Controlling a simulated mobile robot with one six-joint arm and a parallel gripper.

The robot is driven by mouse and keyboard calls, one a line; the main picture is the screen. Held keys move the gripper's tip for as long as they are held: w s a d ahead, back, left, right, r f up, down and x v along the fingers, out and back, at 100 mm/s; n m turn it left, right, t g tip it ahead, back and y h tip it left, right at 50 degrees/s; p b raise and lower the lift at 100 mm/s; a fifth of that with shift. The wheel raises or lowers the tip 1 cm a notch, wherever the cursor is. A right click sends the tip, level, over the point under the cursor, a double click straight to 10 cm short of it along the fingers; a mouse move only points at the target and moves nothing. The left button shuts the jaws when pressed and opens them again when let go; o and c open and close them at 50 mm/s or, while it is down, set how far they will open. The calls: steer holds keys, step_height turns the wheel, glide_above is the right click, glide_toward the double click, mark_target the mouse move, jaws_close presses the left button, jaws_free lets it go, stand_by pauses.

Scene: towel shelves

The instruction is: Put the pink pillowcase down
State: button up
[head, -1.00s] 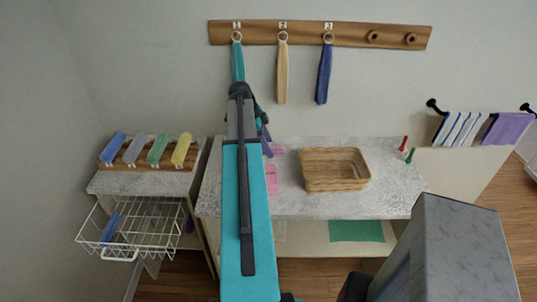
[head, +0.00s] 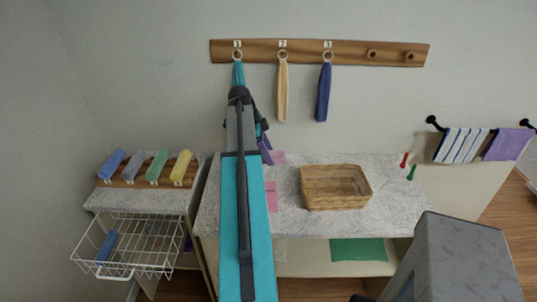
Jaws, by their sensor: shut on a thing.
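My gripper (head: 265,150) is partly in view in the head view, beyond my teal arm, above the back of the speckled counter (head: 408,207). It is shut on a pink cloth, the pink pillowcase (head: 278,157), which shows just right of it near the counter's back edge. The arm hides much of the gripper and cloth. Another pink piece (head: 271,197) shows lower down, on the counter beside the arm. I cannot tell whether the two pink pieces are joined.
A wicker basket (head: 335,204) stands on the counter, with red and green pegs to its right. Teal, beige (head: 282,92) and blue (head: 324,92) cloths hang from the wall rack. A wire basket (head: 135,262) is at left. A green cloth (head: 358,250) lies on the shelf below.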

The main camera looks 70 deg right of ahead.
steer(key=w+a+r+n+t+h+b, duration=0.1)
steer(key=w+a+n+t+h, duration=0.15)
steer(key=w+a+n, duration=0.85)
steer(key=w+a+r+n+t+h, duration=0.1)
steer(key=w+a+r+n+t, duration=0.3)
steer(key=w+a, duration=1.25)
steer(key=w+a+n+y, duration=0.1)
steer(key=w+a+n, duration=0.2)
steer(key=a, duration=0.9)
steer(key=w+a+r+n+t+y+b, duration=0.1)
steer(key=w+a+n, duration=0.3)
steer(key=a+n, duration=0.4)
steer(key=w+a+n+t+y, duration=0.1)
steer(key=w+a+n+y, duration=0.2)
steer(key=a, duration=1.3)
steer(key=n, duration=0.2)
steer(key=shift+w+a+r+n+b, duration=0.2)
steer(key=shift+a+n+b, duration=0.1)
steer(key=shift+a+n, duration=0.1)
steer(key=shift+s+f, duration=0.1)
